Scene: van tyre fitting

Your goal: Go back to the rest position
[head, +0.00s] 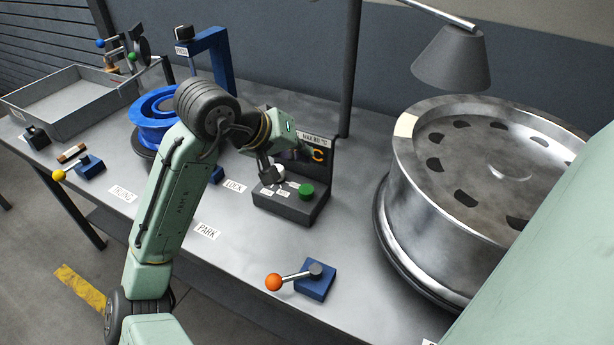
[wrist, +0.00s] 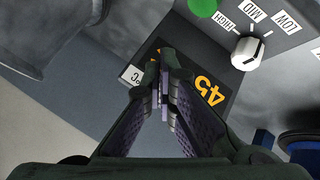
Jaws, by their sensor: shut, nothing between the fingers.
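My gripper (head: 296,151) is at the end of my raised green arm, over the back of the bench in the head view. It is in front of the dark display panel of a control box (head: 284,205). In the wrist view my gripper's fingers (wrist: 161,84) are closed together and hold nothing. Behind them the display (wrist: 207,88) shows yellow digits that read 45, upside down and partly covered. I cannot tell whether the fingertips touch the panel. The white knob (wrist: 247,53) beside the LOW, MID and HIGH labels stands clear of the fingers.
The box carries a green button (head: 306,190). A large metal wheel rim (head: 450,225) stands on the right under a grey lamp (head: 452,60). An orange-knobbed lever (head: 292,279) is at the front. A blue rim (head: 152,128) and a grey tray (head: 75,120) are left.

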